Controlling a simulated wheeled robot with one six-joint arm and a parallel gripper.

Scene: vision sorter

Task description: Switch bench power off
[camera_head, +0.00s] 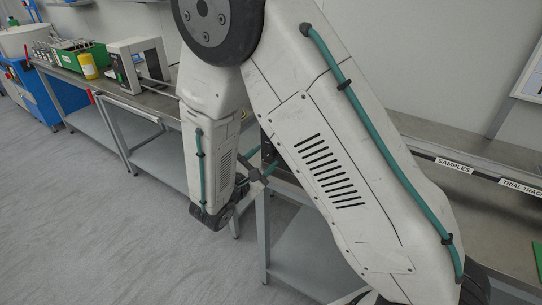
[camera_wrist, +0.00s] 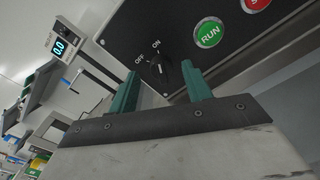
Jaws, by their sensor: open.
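The power switch (camera_wrist: 162,69) is a black rotary knob on a dark panel (camera_wrist: 185,30), with OFF and ON printed beside it in the wrist view. A small white mark shows on the knob; its exact pointing is too small to be sure of. My gripper (camera_wrist: 160,71) is open, its two green fingers on either side of the knob in the picture. I cannot tell whether they touch it. In the head view my arm hides the panel and the switch.
A green RUN button (camera_wrist: 209,33) and a red button (camera_wrist: 256,4) sit on the panel right of the knob. A device with a lit display (camera_wrist: 59,47) is at left. In the head view, a bench (camera_head: 455,150) with SAMPLES and TRIAL TRACK labels stands right; grey floor (camera_head: 90,230) is clear at left.

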